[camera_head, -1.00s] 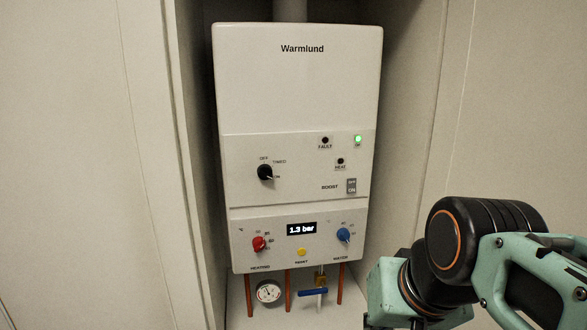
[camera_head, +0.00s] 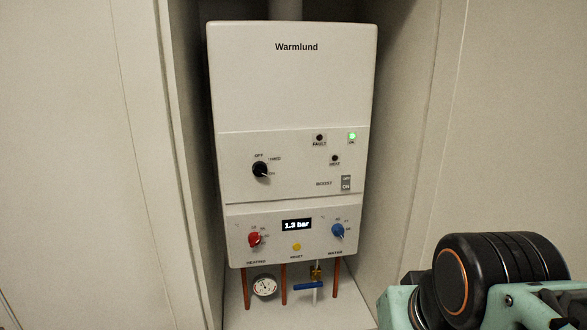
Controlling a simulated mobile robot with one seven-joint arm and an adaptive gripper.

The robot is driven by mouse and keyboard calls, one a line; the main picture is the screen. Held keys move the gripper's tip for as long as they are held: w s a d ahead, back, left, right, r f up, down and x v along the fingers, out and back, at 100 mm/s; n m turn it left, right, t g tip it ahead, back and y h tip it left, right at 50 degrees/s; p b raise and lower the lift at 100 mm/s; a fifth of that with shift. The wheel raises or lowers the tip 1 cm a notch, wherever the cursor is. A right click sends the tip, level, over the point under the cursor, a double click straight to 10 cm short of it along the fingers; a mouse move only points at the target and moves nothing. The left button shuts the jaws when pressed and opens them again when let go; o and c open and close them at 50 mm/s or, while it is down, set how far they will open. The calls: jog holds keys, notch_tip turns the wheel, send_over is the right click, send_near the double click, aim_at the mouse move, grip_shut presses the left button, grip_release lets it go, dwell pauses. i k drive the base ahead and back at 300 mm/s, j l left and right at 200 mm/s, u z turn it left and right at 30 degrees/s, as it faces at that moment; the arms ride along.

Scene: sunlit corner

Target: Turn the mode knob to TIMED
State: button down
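The mode knob (camera_head: 260,170) is a round black dial with a white pointer line on the left of the boiler's middle panel. Labels OFF, TIMED and ON curve around its top and right. Its pointer is turned to the lower right, toward ON. The white Warmlund boiler (camera_head: 292,85) hangs in an alcove. Part of my arm shows at the lower right, well apart from the knob; my gripper's fingers are not in view.
Below are a red heating knob (camera_head: 255,239), a yellow reset button (camera_head: 296,247), a blue water knob (camera_head: 338,231) and a display (camera_head: 297,225) reading 1.3 bar. A boost switch (camera_head: 346,183) sits right. Copper pipes, a gauge (camera_head: 264,286) and a blue valve lever (camera_head: 308,286) hang underneath. Alcove walls flank the boiler.

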aim_at(259, 168)
jog(key=j, duration=0.5)
jog(key=k+j+z, duration=0.15)
jog(key=j, duration=0.9)
jog(key=k+l+z, duration=0.15)
jog(key=k+l, duration=0.3)
jog(key=i+j+u, duration=0.1)
jog(key=i+j, duration=0.3)
